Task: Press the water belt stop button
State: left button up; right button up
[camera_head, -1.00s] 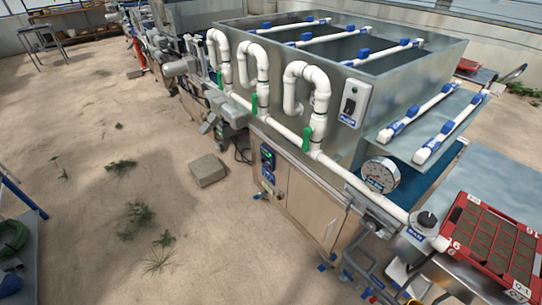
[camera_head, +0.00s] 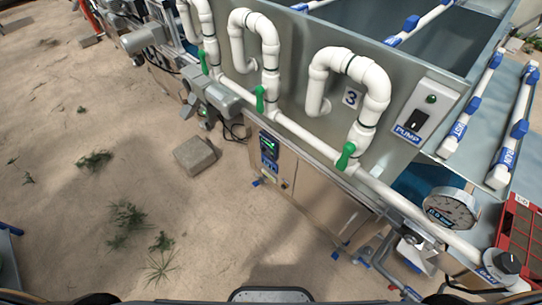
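A small dark control panel (camera_head: 269,145) with a green display and blue labels is on the front of the metal water tank machine. Just below it are small fittings (camera_head: 284,184) on the cabinet front, too small to read. A grey switch box (camera_head: 428,108) labelled PUMP, with a green light and a black rocker, is on the tank side. A black knob (camera_head: 508,262) with a blue label sits at the lower right. I cannot tell which control is the water belt stop button. Neither of my grippers is in view.
White pipes with green valve handles (camera_head: 346,156) run along the machine front. A round gauge (camera_head: 450,208) is at the right, near a red tray (camera_head: 519,228). A concrete block (camera_head: 195,155) lies on the sandy floor, which is mostly open at the left.

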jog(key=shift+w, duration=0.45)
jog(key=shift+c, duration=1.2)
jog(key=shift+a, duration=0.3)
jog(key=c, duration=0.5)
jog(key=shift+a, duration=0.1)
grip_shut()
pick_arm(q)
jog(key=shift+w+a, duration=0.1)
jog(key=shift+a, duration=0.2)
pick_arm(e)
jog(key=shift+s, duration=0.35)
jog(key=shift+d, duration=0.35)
